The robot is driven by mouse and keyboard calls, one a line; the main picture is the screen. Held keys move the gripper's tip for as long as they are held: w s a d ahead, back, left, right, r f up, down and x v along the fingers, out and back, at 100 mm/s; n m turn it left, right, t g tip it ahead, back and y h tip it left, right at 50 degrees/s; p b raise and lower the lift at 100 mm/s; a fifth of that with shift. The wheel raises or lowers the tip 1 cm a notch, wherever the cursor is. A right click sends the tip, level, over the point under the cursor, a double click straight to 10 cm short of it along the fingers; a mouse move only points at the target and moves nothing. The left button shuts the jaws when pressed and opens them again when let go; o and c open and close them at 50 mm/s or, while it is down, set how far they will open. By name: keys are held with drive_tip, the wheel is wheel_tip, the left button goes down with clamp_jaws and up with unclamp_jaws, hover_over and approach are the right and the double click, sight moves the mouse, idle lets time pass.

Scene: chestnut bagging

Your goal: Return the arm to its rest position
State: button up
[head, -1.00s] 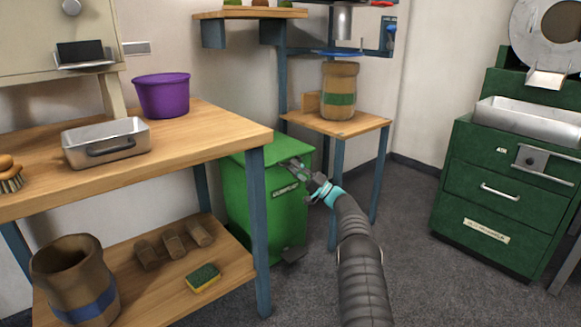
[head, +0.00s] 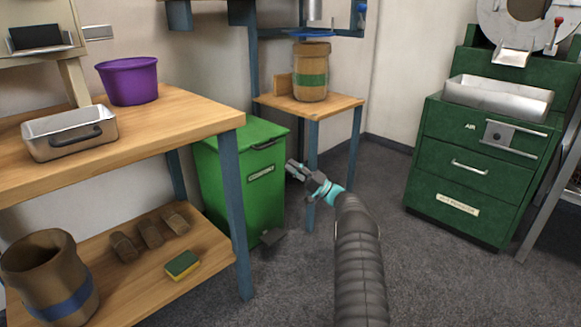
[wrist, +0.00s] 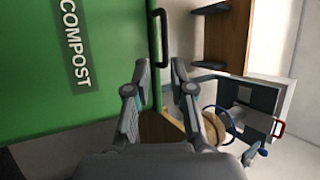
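My gripper (head: 296,170) is at the end of my arm in the middle of the head view, in front of the green compost bin (head: 262,180) and the small table's leg. In the wrist view, my gripper's two fingers (wrist: 158,68) stand apart with nothing between them. The bin's green face and COMPOST label (wrist: 75,45) fill the left of that view. The bin's lid is down. The gripper looks clear of the bin, but the exact gap is hard to tell.
The workbench (head: 180,118) at left holds a metal tray (head: 70,135) and a purple tub (head: 128,82). A sack with a green band (head: 311,75) stands on the small table (head: 340,104). A green machine (head: 470,165) stands at right. Open floor (head: 430,280) lies between.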

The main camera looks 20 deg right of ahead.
drive_tip(key=s+a+f+m+g+h, duration=0.1)
drive_tip(key=a+f+m+g+h, duration=0.1)
drive_tip(key=f, duration=0.5)
drive_tip(key=a+f+m+g+h, duration=0.2)
drive_tip(key=f+m, duration=0.1)
drive_tip(key=f, duration=0.4)
drive_tip(key=s+a+n+g+h+p, duration=0.1)
drive_tip(key=s+a+g+h, duration=0.2)
drive_tip(key=s+a+g, duration=0.6)
drive_tip(key=s+a+r+n+t+h+p, duration=0.1)
drive_tip(key=s+a+r+n+h+p, duration=0.2)
drive_tip(key=s+r, duration=0.8)
drive_tip(key=s+a+r+n+t+h+p, duration=0.1)
drive_tip(key=s+a+r+n+h+p, duration=0.2)
drive_tip(key=s+r, duration=0.9)
drive_tip(key=s+a+r+n+t+h+p, duration=0.1)
drive_tip(key=s+a+r+n+h+p, duration=0.2)
drive_tip(key=s+r, duration=0.9)
drive_tip(key=s+h, duration=0.2)
drive_tip(key=s, duration=0.9)
drive_tip(key=shift+a+r+n+p, duration=0.2)
drive_tip(key=shift+a+n+p, duration=0.05)
drive_tip(key=shift+n+p, duration=0.15)
